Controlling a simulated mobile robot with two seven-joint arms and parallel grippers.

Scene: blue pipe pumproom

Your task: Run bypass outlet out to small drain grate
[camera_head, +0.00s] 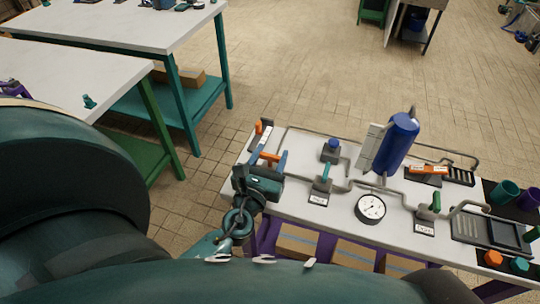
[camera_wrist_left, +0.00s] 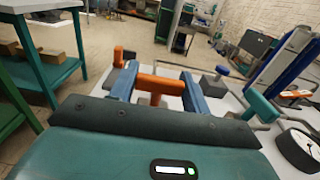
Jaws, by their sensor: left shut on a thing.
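My left gripper (camera_head: 267,160) is at the left end of the white bench, its blue fingers either side of an orange T-shaped handle (camera_head: 271,157). In the left wrist view the handle (camera_wrist_left: 160,84) sits between the fingers, and the gripper is shut on it. A bent grey pipe runs from this end along the bench. At the right are a smaller slotted grate (camera_head: 461,176) and a larger slotted grate (camera_head: 466,229), with pipe ends bending down near them. An orange lever (camera_head: 430,170) and a green lever (camera_head: 435,202) sit on pipes nearby. The right gripper is not in view.
A blue cylinder (camera_head: 396,143) stands upright mid-bench, a round gauge (camera_head: 370,208) in front of it. A teal valve handle (camera_head: 326,172) is left of the gauge. Teal and purple cups and hex pieces are at the right end. Tiled floor is clear behind the bench.

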